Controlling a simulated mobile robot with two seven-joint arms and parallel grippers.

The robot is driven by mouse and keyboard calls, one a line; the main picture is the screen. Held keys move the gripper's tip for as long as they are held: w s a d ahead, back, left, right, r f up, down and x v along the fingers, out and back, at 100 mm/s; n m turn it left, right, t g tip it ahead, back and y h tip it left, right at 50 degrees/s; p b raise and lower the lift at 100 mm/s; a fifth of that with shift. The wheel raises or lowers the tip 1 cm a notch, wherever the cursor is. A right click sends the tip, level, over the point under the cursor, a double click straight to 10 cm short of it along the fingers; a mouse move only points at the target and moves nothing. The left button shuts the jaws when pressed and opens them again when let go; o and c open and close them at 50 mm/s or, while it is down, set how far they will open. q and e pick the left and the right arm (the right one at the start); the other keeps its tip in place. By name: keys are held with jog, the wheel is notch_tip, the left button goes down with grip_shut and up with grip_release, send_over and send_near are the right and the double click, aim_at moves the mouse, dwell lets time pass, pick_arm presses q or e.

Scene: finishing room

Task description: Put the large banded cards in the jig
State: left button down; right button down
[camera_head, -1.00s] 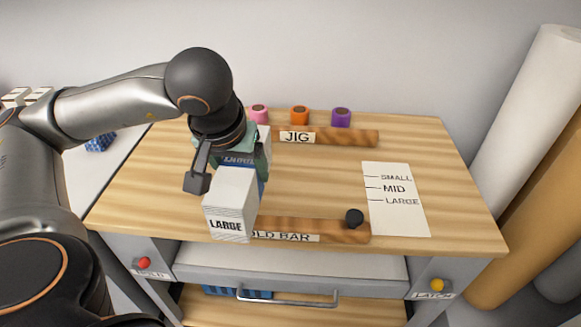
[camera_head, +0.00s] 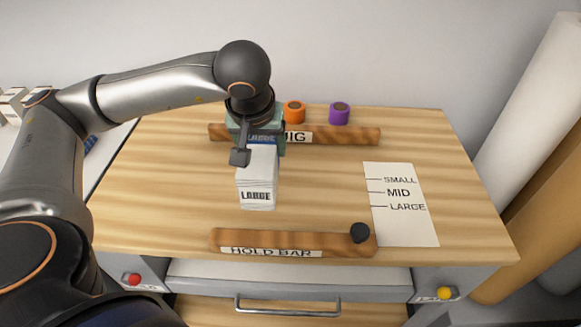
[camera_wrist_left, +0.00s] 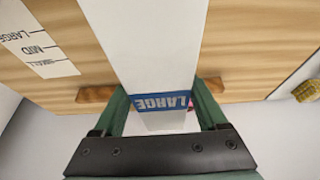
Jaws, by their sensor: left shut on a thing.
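My left gripper (camera_head: 258,140) is shut on the large banded cards (camera_head: 257,185), a white stack marked LARGE. In the left wrist view the stack (camera_wrist_left: 155,45) sits between the two green fingers, with its blue LARGE band (camera_wrist_left: 162,102) near the palm. The jig (camera_head: 345,136), a wooden bar with a JIG label, lies at the back of the table, partly hidden behind the gripper. The stack is in front of it; I cannot tell whether it touches the tabletop. My right gripper is not in view.
The hold bar (camera_head: 340,243) with a black knob (camera_head: 360,232) lies along the front. A size sheet (camera_head: 404,222) lies at the right. Orange (camera_head: 293,112) and purple (camera_head: 339,113) rolls stand behind the jig.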

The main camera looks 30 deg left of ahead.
pick_arm(q)
jog(key=w+f, duration=0.2)
jog(key=w+d+f, duration=0.1)
jog(key=w+f, duration=0.1)
jog(key=w+d+f, duration=0.1)
jog(key=f, duration=0.1)
jog(key=shift+w+d+f, duration=0.15)
jog(key=shift+w+d, duration=0.05)
jog(key=shift+w, duration=0.2)
jog(key=shift+w+f, duration=0.1)
jog(key=shift+f, duration=1.5)
jog(key=shift+f+b, duration=0.2)
jog(key=shift+b, duration=0.1)
grip_release()
jog(key=shift+r, duration=0.1)
